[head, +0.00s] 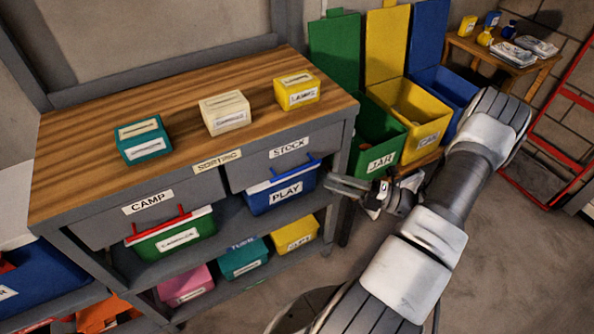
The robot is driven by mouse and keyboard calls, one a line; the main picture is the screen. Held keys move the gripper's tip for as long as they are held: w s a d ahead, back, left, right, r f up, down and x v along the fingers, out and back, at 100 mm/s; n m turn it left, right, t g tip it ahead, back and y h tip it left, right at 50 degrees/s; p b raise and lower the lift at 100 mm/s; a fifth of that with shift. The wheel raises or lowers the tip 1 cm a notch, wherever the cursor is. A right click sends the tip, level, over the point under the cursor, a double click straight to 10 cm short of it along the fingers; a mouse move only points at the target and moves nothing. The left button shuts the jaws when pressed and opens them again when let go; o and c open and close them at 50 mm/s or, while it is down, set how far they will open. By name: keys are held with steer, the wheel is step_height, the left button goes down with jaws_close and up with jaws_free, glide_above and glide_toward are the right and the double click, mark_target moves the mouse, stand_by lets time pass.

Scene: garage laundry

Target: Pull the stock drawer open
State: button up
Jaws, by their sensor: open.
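The stock drawer (247,172) is the grey right-hand drawer under the wooden top of the workbench, with a white STOCK label (289,147) on its front. Its front looks about flush with the bench frame, so it appears shut. My gripper (334,185) is open and empty, its fingers pointing left. In the picture it is right of the drawer and lower than the label, near the bench's right front leg. It appears apart from the drawer, though the depth gap is hard to judge.
A blue PLAY bin (284,196) sits below the stock drawer, and a green bin (172,238) under the CAMP drawer (112,221). Several small boxes stand on the benchtop (180,100). A green JAR bin (378,145) stands right of the bench. Floor at lower right is clear.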

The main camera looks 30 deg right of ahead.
mark_target(297, 169)
steer(key=b+x, duration=0.1)
steer(key=x, duration=0.9)
steer(key=shift+w+a, duration=0.2)
steer(key=shift+a, duration=0.1)
jaws_close()
stand_by(0.9)
